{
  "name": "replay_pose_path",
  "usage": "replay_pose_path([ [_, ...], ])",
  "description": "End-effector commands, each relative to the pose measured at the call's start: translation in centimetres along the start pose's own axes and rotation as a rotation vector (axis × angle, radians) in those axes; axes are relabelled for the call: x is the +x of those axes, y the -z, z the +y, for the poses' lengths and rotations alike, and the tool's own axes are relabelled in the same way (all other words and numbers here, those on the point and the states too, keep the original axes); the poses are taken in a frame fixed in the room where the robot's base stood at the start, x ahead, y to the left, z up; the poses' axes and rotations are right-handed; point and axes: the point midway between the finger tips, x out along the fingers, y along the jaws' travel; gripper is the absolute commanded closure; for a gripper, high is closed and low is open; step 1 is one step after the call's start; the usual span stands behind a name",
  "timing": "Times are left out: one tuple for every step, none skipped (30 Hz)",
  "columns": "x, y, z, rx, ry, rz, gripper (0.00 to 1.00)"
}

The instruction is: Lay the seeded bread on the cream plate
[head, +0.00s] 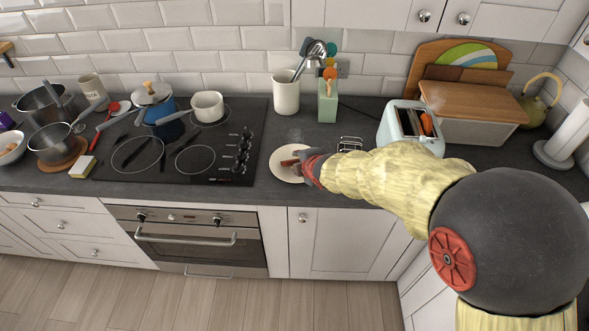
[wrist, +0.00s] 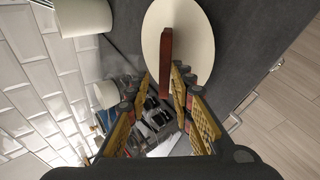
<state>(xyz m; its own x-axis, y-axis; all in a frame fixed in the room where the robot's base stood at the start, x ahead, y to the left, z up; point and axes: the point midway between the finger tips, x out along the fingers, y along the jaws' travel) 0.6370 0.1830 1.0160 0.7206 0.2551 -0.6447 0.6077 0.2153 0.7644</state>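The cream plate (head: 281,171) lies on the worktop right of the hob. It fills the top middle of the wrist view (wrist: 200,48). A thin brown slice, apparently the seeded bread (wrist: 166,55), shows edge-on over the plate; no seeds can be made out. In the head view the bread (head: 289,163) is a small brown strip over the plate, partly hidden by my gripper (head: 304,163). In the wrist view my gripper (wrist: 163,77) has its fingers apart on both sides of the slice's near end. A gap shows on the left; contact on the right is unclear.
A pale blue toaster (head: 409,127) with something orange-brown in a slot stands to the right, beside a wire rack (head: 350,144). A utensil crock (head: 286,95) and green box (head: 327,103) stand behind the plate. The black hob (head: 185,150) lies left.

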Motion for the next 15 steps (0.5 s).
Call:
replay_pose_path([
  [-0.8, 0.0, 0.2, 0.0, -0.002, 0.0, 0.77],
  [-1.1, 0.0, 0.2, 0.0, -0.002, 0.0, 0.77],
  [-1.5, 0.0, 0.2, 0.0, -0.001, 0.0, 0.77],
  [-1.8, 0.0, 0.2, 0.0, -0.001, 0.0, 0.77],
  [-2.1, 0.0, 0.2, 0.0, -0.001, 0.0, 0.77],
  [-2.6, 0.0, 0.2, 0.0, -0.002, 0.0, 0.77],
  [-2.9, 0.0, 0.2, 0.001, -0.001, 0.0, 0.77],
  [-3.2, 0.0, 0.2, 0.001, -0.001, 0.0, 0.77],
  [-3.5, 0.0, 0.2, 0.001, -0.001, 0.0, 0.77],
  [-3.7, 0.0, 0.2, 0.001, -0.001, 0.0, 0.77],
  [-3.9, 0.0, 0.1, 0.001, -0.001, 0.0, 0.77],
  [-4.1, 0.0, 0.1, 0.001, -0.001, 0.0, 0.77],
  [-4.1, 0.0, 0.1, 0.001, 0.0, 0.0, 0.77],
  [-4.2, 0.0, 0.0, 0.001, 0.0, 0.0, 0.77],
  [-4.2, 0.0, 0.0, 0.001, 0.0, 0.0, 0.77],
])
